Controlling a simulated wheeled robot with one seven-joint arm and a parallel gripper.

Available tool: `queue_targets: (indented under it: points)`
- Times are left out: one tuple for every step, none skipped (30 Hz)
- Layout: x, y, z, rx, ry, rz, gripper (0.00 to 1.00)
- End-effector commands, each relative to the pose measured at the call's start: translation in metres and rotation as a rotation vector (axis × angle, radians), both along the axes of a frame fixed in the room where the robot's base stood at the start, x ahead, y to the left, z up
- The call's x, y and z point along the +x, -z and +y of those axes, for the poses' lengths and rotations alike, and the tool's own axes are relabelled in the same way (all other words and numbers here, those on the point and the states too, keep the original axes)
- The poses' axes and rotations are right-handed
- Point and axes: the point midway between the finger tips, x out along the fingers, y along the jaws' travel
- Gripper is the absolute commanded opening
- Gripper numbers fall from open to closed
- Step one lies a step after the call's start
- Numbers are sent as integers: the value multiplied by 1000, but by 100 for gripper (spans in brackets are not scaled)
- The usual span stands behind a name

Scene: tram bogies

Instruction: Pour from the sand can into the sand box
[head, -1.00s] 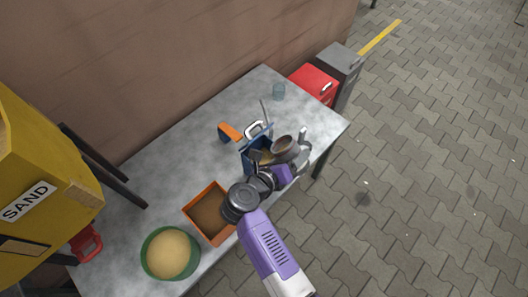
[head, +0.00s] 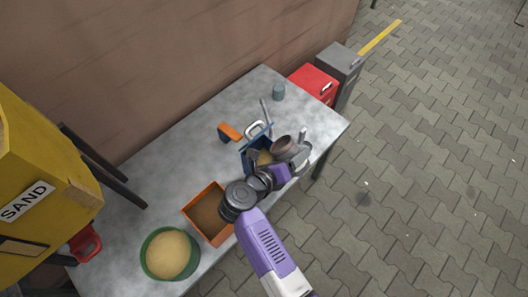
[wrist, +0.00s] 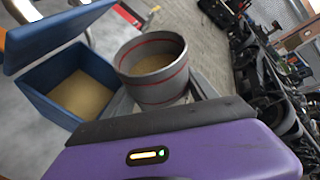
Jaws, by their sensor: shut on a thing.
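A grey can with red bands (wrist: 152,88), the sand can, shows in the wrist view with sand inside. In the head view the can (head: 284,147) is held at the right of the open blue box. My gripper (head: 294,157) is shut on the can. The blue box (wrist: 45,101), taken as the sand box, stands beside the can with its lid (wrist: 55,36) raised and sand on its inside floor. The box (head: 249,163) is partly hidden by my wrist in the head view. No falling sand can be made out.
An orange tray (head: 190,212) and a green bowl of sand (head: 147,262) stand on the grey table (head: 165,185). An orange-handled tool (head: 229,132) and a small blue-grey cup (head: 278,92) lie behind. A yellow bin marked SAND (head: 35,165) is at left.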

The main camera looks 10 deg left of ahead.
Motion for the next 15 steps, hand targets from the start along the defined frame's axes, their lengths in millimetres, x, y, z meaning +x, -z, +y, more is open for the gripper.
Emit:
queue_targets:
  points:
    - [0,0,0,-2,0,1,22]
    - [0,0,0,-4,0,2,22]
    - [0,0,0,-6,0,2,22]
    - [0,0,0,-7,0,3,22]
    - [0,0,0,-9,0,4,22]
    - [0,0,1,-11,0,5,22]
    - [0,0,0,-13,0,5,22]
    - [0,0,1,-14,0,7,22]
    - [0,1,0,-17,-1,8,22]
    - [0,1,0,-18,0,9,22]
    - [0,1,0,-20,-1,10,22]
    - [0,1,1,-22,0,11,22]
    - [0,1,0,-24,-1,11,22]
    - [0,1,1,-26,-1,13,22]
    - [0,1,0,-28,-1,14,22]
